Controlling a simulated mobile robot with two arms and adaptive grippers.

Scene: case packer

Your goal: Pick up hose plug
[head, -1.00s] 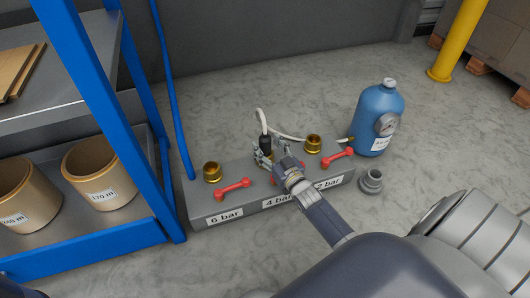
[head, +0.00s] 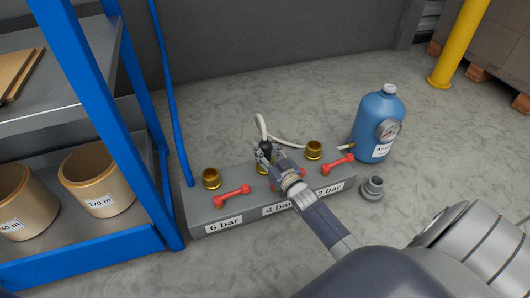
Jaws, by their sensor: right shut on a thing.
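The hose plug (head: 265,147) is a dark, upright cylinder with a white hose (head: 262,125) coming out of its top. It is at the middle outlet of the grey manifold block (head: 197,212), behind the "4 bar" label. My right gripper (head: 265,157) is shut on the plug, its fingers on either side. A brass fitting (head: 262,169) shows just below the plug, partly hidden by the gripper. I cannot tell whether plug and fitting touch. My left gripper is not in view.
Brass fittings stand at the "6 bar" (head: 211,179) and "2 bar" (head: 314,150) outlets, near red handles (head: 232,196). A blue air bottle (head: 376,120) and a grey fitting (head: 372,188) are on the right. A blue shelf rack (head: 98,110) stands close on the left.

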